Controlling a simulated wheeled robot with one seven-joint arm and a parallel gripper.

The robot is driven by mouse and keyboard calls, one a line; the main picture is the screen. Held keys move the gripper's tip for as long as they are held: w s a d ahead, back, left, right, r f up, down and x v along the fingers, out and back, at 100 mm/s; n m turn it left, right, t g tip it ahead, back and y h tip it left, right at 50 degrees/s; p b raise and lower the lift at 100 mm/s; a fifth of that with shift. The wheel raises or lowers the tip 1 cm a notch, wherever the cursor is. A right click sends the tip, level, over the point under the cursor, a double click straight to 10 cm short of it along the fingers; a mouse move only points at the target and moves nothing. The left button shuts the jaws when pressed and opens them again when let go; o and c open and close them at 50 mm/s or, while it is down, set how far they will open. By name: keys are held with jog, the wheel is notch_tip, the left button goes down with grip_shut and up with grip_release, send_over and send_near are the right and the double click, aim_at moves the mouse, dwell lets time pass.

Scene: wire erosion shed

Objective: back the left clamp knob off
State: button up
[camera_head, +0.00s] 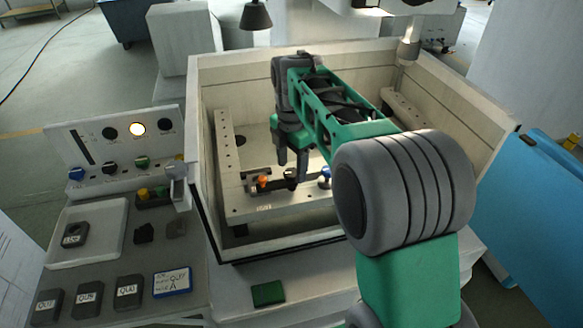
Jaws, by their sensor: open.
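Inside the open machine tank, a clamp bar (275,187) lies on the pale work frame. An orange knob (263,182) sits at the bar's left end. A dark part (290,174) is in the middle, partly behind my fingers, and a blue knob (325,173) is at the right, partly hidden by my arm. The orange knob is the leftmost one. My gripper (292,168) points down, open, to the right of the orange knob and over the middle of the bar. Nothing shows between its fingers. I cannot tell whether a finger touches the dark part.
Tank walls (200,150) surround the work area. A control panel (115,148) with a lit yellow lamp stands left. Below it are labelled dark blocks (87,300) and a blue-edged card (172,282). A green block (268,293) lies in front. A blue bin (535,215) stands right.

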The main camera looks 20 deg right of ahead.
aim_at(292, 172)
notch_tip(292, 172, up, 7)
jog(key=shift+f, duration=0.15)
jog(key=s+f+m+t, duration=0.2)
jog(key=s+f+m, duration=0.2)
jog(key=s+m, duration=0.5)
jog(key=s+f+m+t, duration=0.1)
jog(key=s+f+m, duration=0.4)
jog(key=m, duration=0.8)
jog(key=s, duration=0.3)
jog(key=shift+s+f+t, duration=0.2)
jog(key=shift+s+t, duration=0.2)
